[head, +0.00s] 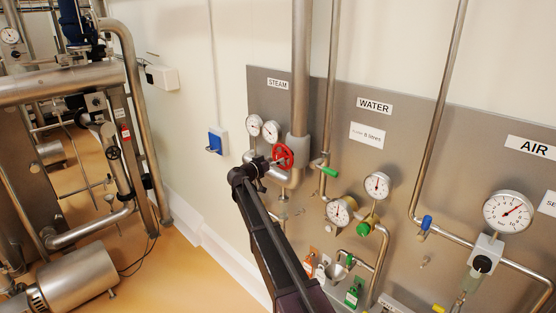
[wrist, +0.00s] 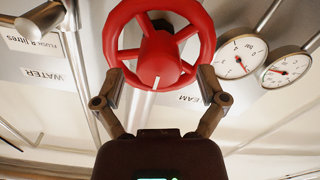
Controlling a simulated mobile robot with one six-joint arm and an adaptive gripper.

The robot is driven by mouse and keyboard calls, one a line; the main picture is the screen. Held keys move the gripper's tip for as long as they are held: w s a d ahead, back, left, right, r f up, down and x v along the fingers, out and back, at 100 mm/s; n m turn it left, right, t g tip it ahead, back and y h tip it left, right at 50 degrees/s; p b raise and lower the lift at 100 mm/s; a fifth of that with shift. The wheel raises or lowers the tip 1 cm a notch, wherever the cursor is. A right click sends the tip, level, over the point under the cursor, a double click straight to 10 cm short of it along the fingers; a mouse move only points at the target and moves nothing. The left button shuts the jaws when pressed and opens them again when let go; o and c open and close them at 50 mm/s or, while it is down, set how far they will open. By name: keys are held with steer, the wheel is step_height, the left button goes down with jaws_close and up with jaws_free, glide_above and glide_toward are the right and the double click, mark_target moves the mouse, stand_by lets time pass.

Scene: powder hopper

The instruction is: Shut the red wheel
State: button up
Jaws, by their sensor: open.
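The red wheel (head: 284,156) sits on the steam pipework, on the panel under the STEAM label. In the wrist view the red wheel (wrist: 158,55) fills the upper middle, with its hub, spokes and a white mark on the hub facing me. My gripper (wrist: 161,84) is open, its two fingers spread on either side of the wheel's lower part in that view. I cannot tell whether the fingers touch the rim. In the head view my gripper (head: 264,168) is just left of and below the wheel.
Two steam gauges (head: 262,127) are mounted close to the wheel, at its upper left. A thick vertical pipe (head: 301,70) rises beside it. Water pipes with a green-handled valve (head: 329,171) lie to the right. A blue wall box (head: 216,139) is further left.

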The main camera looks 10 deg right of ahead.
steer(key=v, duration=1)
steer(key=s+d+f+n+g+y+b, duration=0.1)
steer(key=s+d+f+g+y+b, duration=0.25)
steer(key=s+d+f, duration=0.45)
steer(key=s+d+f+n+g+y+b, duration=0.1)
steer(key=s+d+f+g+y+b, duration=0.25)
steer(key=s+f, duration=0.75)
steer(key=s+a+f+n+g+y+b, duration=0.1)
steer(key=s+f+n+y+b, duration=0.1)
steer(key=s+f, duration=0.5)
steer(key=s+a+f+n+g+y+b, duration=0.1)
steer(key=s+f+y+b, duration=0.4)
steer(key=s, duration=0.7)
step_height(320, 180, down, 4)
steer(key=shift+s+r+n+g+y+b, duration=0.15)
steer(key=shift+s+n+g+y+b, duration=0.2)
steer(key=shift+n+g+b, duration=0.65)
